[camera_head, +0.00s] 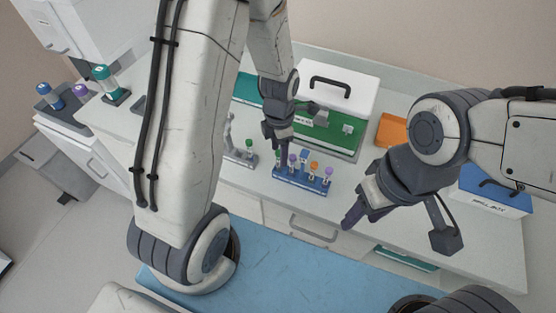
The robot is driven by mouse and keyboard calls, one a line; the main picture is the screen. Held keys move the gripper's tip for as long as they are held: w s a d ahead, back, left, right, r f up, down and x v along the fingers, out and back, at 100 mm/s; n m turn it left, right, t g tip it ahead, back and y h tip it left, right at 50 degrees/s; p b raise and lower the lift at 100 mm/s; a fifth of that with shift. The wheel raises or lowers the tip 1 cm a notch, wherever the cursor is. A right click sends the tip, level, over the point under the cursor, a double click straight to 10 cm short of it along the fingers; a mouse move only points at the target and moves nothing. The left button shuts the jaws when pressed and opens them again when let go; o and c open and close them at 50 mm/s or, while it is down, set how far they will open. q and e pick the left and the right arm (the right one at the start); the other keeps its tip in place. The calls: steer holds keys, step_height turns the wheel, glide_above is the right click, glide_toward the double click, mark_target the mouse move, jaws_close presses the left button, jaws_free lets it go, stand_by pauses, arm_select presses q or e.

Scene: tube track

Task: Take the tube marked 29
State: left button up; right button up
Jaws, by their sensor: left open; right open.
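A blue rack (290,184) on the bench holds several upright tubes: one with a purple cap (293,159), one with a blue cap (303,155), one with an orange cap (314,166) and another with a purple cap (328,172). Their markings are too small to read, so I cannot tell which is 29. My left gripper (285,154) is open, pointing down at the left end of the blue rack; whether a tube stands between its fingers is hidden. My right gripper (352,214) is open, right of the rack, near the bench's front edge.
A grey rack with a green-capped tube (249,147) stands just left of the blue rack. Behind are a green-and-white case (342,90) and an orange item (392,130). A blue-and-white box (493,200) is at right. Large capped tubes (103,75) stand far left.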

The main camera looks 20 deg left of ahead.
arm_select(q)
steer(key=shift+s+f+p, duration=0.1)
steer(key=shift+f+p, duration=0.35)
steer(key=shift+f, duration=1.55)
jaws_close()
steer(key=shift+r, duration=0.1)
steer(key=shift+r, duration=0.5)
steer(key=r, duration=0.1)
steer(key=r+b, duration=0.1)
steer(key=r, duration=0.1)
steer(key=shift+s+d+r, duration=0.1)
steer(key=shift+d, duration=0.15)
steer(key=s+d+r+b, duration=0.2)
steer(key=s+d+r, duration=0.4)
steer(key=s+d, duration=0.1)
steer(key=shift+s+d+r+b, duration=0.3)
steer(key=shift+s+d+r, duration=0.05)
steer(key=shift+d, duration=0.2)
